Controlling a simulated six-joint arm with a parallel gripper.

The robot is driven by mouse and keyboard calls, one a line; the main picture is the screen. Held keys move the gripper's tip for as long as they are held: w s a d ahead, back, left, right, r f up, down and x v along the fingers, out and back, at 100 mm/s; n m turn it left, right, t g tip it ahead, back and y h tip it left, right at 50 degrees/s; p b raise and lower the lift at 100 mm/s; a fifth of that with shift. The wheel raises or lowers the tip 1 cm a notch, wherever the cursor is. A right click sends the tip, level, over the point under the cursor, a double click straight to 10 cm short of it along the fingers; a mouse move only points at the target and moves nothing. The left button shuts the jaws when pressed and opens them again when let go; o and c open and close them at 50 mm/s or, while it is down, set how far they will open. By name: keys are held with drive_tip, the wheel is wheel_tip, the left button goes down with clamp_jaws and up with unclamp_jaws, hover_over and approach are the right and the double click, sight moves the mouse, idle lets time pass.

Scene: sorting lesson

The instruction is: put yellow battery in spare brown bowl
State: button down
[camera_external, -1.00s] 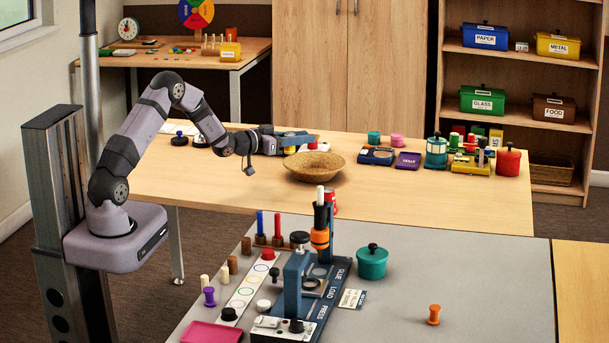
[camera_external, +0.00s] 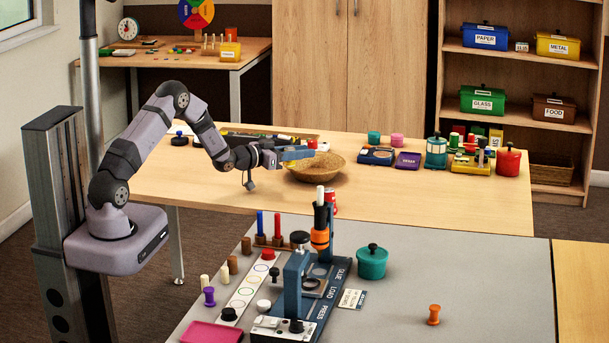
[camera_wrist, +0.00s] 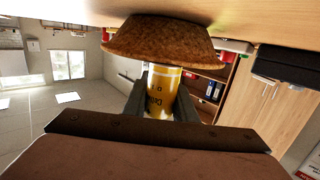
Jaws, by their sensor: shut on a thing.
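My gripper (camera_external: 303,153) is at the left rim of the brown woven bowl (camera_external: 325,174) on the wooden table in the external view. In the wrist view, my gripper (camera_wrist: 160,98) is shut on the yellow battery (camera_wrist: 162,90), a yellow cylinder with a pale end and dark lettering. The bowl (camera_wrist: 165,42) shows upside down just beyond the battery's far end. The bowl's inside is partly hidden by my gripper.
A dark tray (camera_external: 250,131) with small items lies behind my gripper. To the bowl's right are a blue device (camera_external: 376,156), a purple box (camera_external: 408,161), a teal jar (camera_external: 436,152) and a red pot (camera_external: 507,160). The table's right front is clear.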

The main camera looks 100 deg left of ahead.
drive_tip(key=c, duration=1.4)
unclamp_jaws()
drive_tip(key=shift+c, duration=0.2)
drive_tip(key=shift+r+p, duration=0.4)
drive_tip(key=shift+p, duration=0.05)
drive_tip(key=v, duration=1.2)
drive_tip(key=shift+b, duration=0.4)
